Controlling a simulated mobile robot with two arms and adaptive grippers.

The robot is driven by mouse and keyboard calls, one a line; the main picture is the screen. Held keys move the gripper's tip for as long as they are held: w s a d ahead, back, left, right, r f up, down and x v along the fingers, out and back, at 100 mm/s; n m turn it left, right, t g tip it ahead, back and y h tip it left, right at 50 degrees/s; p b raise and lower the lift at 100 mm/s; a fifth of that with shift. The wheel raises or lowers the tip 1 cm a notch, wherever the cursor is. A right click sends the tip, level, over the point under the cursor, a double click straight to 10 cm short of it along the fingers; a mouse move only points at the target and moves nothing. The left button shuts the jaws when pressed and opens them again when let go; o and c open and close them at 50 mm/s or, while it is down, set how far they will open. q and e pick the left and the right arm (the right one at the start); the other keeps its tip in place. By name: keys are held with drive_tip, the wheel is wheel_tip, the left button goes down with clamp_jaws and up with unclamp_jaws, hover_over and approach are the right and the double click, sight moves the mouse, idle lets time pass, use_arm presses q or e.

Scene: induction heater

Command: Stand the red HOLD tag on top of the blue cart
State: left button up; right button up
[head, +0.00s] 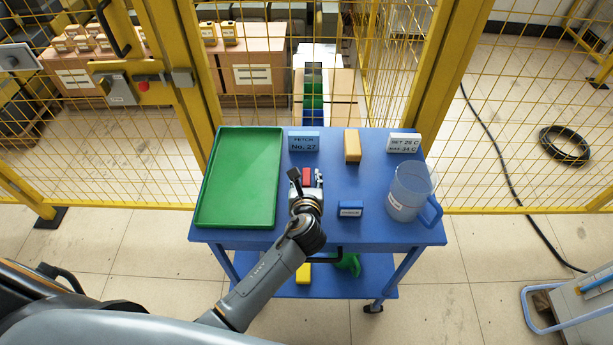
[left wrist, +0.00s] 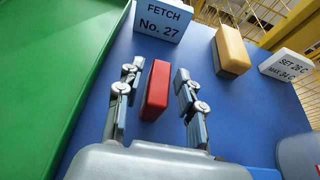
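The red tag (head: 306,175) is a small plain red block on the top of the blue cart (head: 340,226). In the left wrist view the red tag (left wrist: 156,89) lies between the two fingers of my left gripper (left wrist: 157,98), with blue surface showing on both sides of it. My left gripper (head: 305,180) is open around or just above the tag and does not appear to touch it. I see no lettering on the tag, and I cannot tell for sure whether it stands or lies. My right gripper is not in view.
A green tray (head: 239,222) fills the cart's left side. A FETCH No. 27 block (head: 304,142), a yellow block (head: 352,145) and a white SET block (head: 404,143) stand along the back. A small blue block (head: 350,209) and a clear jug (head: 409,190) are at right.

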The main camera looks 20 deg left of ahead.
use_arm(q)
drive_tip(key=shift+r, duration=0.15)
drive_tip(key=v, duration=1.2)
drive_tip(key=shift+a, duration=0.1)
idle(0.3)
